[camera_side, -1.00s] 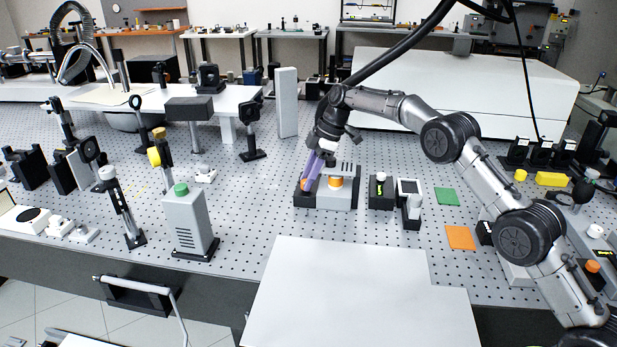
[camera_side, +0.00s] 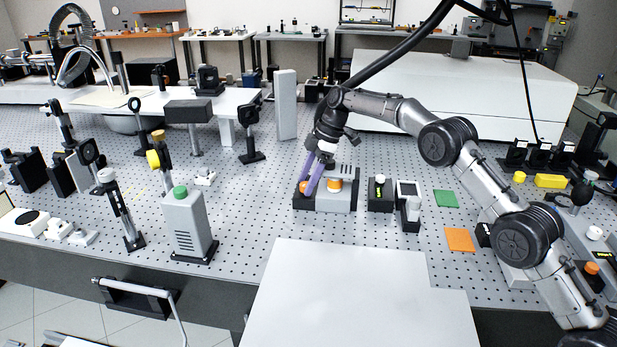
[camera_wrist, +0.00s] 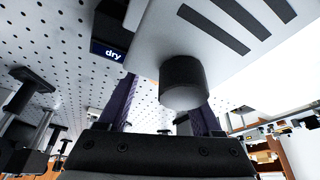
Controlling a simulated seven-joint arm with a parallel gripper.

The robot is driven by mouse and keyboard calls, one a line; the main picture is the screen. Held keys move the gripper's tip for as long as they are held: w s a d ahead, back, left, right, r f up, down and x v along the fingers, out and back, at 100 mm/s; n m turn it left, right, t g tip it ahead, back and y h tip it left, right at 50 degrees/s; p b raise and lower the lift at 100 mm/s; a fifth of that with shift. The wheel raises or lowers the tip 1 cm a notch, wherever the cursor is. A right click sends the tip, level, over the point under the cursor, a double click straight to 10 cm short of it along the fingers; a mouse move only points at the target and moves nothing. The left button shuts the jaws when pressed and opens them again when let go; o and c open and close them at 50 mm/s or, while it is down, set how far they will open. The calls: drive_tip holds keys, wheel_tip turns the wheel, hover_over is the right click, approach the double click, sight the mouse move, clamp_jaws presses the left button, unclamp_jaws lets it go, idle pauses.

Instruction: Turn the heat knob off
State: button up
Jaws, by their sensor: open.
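A low grey device (camera_side: 347,201) with a dark base stands on the perforated table in the side view. It has an orange knob (camera_side: 335,184) near its middle and another orange part (camera_side: 304,187) at its left end, partly behind my fingers. My gripper (camera_side: 312,191), with purple fingers, is open and points down at the device's left part. In the wrist view a dark round knob (camera_wrist: 183,82) stands out from a pale panel between my open fingers (camera_wrist: 162,112). I cannot tell which knob is the heat knob, or whether a finger touches one.
A black box with a white top knob (camera_side: 380,194) and a small unit with a screen (camera_side: 409,203) stand just right of the device. Green (camera_side: 446,197) and orange (camera_side: 460,238) pads lie farther right. A grey box with a green cap (camera_side: 188,222) stands left, with free table between.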

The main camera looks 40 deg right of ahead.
drive_tip(key=v, duration=1)
drive_tip(key=shift+w+d+r, duration=0.1)
drive_tip(key=shift+d+r, duration=0.05)
drive_tip(key=shift+r, duration=0.2)
drive_tip(key=shift+s+d+r, duration=0.2)
drive_tip(key=shift+s+r, duration=0.05)
drive_tip(key=shift+r, duration=0.3)
